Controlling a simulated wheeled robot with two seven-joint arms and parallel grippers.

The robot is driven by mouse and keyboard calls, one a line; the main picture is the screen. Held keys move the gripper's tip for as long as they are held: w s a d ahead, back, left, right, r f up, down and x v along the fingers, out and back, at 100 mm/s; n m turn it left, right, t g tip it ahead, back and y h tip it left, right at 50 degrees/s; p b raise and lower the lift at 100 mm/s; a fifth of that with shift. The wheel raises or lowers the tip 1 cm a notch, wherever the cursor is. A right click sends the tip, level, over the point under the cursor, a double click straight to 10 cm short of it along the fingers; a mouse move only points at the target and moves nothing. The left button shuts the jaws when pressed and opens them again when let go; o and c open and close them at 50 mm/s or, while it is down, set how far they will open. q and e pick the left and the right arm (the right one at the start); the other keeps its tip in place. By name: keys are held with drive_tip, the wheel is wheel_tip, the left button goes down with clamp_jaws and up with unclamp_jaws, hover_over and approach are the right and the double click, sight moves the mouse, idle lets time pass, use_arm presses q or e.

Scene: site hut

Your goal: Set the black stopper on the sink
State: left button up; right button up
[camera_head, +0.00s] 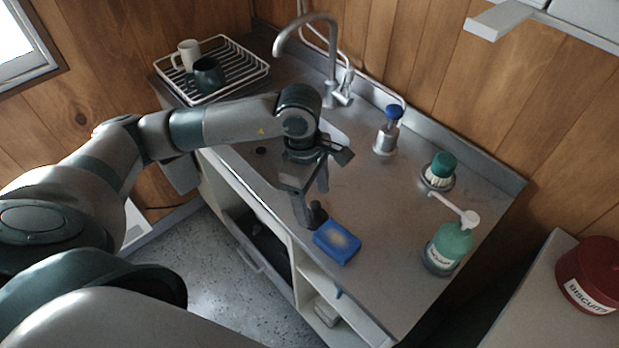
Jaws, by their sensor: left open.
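The black stopper (318,213) looks like a small dark knob on the steel worktop, close beside a blue sponge. My left gripper (312,206) points down from above, open, with its fingers at the stopper. I cannot tell whether they touch it. The steel sink (337,133) is partly hidden behind my left arm, below the curved tap. A small dark round spot (261,151) shows on the steel left of the gripper; I cannot tell if it is the drain. My right gripper is not in view.
The blue sponge (337,243) lies near the front edge. A dish rack (222,75) with two mugs stands back left, beside the tap (330,60). A blue-capped dispenser (387,131), a green-topped brush (439,171) and a green bottle (448,247) stand right.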

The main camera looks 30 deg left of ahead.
sight(310, 215)
use_arm(q)
wheel_tip(310, 215, up, 8)
drive_tip(key=b, duration=0.2)
drive_tip(key=shift+a, duration=0.45)
idle(0.5)
